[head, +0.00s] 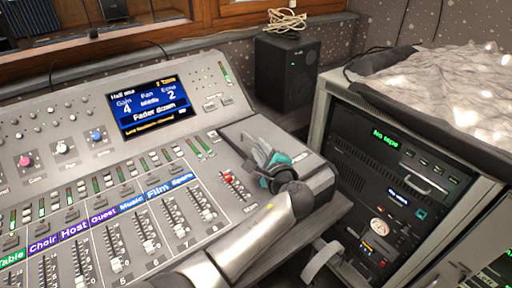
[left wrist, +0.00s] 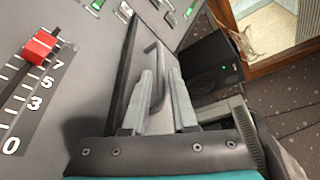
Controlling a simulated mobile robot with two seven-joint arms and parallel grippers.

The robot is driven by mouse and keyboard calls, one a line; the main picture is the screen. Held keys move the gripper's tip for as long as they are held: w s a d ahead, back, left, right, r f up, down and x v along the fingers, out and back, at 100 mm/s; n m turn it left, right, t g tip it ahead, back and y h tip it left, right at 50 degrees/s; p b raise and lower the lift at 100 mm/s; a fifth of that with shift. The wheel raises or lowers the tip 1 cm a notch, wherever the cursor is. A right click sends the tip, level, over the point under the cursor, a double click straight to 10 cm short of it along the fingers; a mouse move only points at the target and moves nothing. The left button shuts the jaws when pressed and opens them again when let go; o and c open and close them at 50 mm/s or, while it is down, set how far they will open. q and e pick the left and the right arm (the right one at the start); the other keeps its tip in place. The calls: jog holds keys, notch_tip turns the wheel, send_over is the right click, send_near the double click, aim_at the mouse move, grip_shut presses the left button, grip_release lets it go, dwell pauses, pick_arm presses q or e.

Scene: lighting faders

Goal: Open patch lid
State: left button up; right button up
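The patch lid (left wrist: 138,58) is a grey panel with a dark edge, set in the right end of the mixing desk. In the left wrist view its bar handle (left wrist: 158,78) stands up from the panel. My left gripper (left wrist: 160,72) is over the lid with its two fingers apart, one on each side of the handle. I cannot tell whether they touch it. In the head view my left gripper (head: 272,158) and forearm cover much of the lid. The lid looks closed. My right gripper is not in view.
A red fader (head: 228,178) sits just left of the lid, and rows of channel faders (head: 150,245) fill the desk. A black speaker (head: 286,68) stands behind. An equipment rack (head: 385,165) stands to the right, separated from the desk by a gap.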

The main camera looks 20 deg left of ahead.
aim_at(269, 140)
pick_arm(q)
jog(key=shift+b+x, duration=0.3)
jog(key=shift+x, duration=1.45)
grip_shut()
